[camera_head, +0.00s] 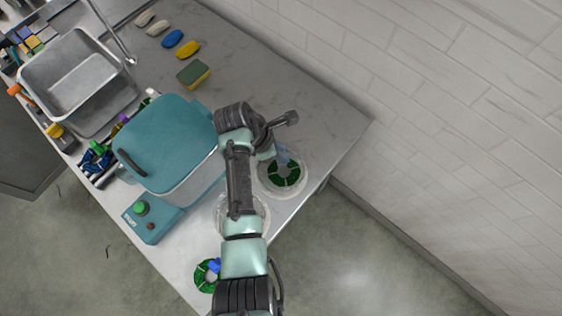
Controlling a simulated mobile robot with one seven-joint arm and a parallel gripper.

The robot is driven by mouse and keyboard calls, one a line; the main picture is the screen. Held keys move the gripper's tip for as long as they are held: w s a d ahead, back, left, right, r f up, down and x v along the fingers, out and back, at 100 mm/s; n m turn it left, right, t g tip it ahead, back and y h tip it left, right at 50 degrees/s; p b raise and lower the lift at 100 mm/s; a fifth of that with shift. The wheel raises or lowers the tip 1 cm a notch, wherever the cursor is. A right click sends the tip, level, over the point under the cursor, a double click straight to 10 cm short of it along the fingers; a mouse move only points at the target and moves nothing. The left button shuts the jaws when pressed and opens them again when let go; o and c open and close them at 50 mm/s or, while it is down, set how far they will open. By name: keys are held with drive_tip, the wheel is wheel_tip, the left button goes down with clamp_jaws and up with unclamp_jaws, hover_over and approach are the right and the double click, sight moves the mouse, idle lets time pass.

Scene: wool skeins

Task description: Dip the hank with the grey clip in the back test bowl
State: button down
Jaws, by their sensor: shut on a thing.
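A green ring-shaped hank (283,174) shows within the outline of the clear back bowl (301,184), at the right part of the counter. A pale grey-blue piece, perhaps its clip, (282,154) stands at its upper edge. My gripper (276,153) is just above it, shut on the hank at that piece; the fingertips are mostly hidden by my wrist. I cannot tell how deep the hank sits in the bowl. A second clear bowl (262,212) is partly hidden under my arm. Another green hank (204,277) with a blue clip (214,265) lies at the front.
A teal lidded tub (170,140) stands left of my arm, with a teal control box (152,220) in front. A brick wall runs along the back; the counter's right end is near the bowl.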

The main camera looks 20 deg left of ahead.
drive_tip(key=shift+s+a+f, duration=0.1)
drive_tip(key=shift+s+a+f, duration=0.35)
drive_tip(key=shift+a, duration=0.15)
drive_tip(key=shift+r, duration=0.1)
drive_tip(key=shift+w+d+r+p, duration=0.35)
drive_tip(key=shift+w+d+p, duration=0.1)
drive_tip(key=shift+d+p, duration=0.15)
drive_tip(key=shift+r, duration=0.1)
wheel_tip(320, 180, up, 8)
drive_tip(key=p, duration=0.8)
drive_tip(key=shift+p, duration=0.4)
drive_tip(key=shift+r, duration=0.1)
idle(0.8)
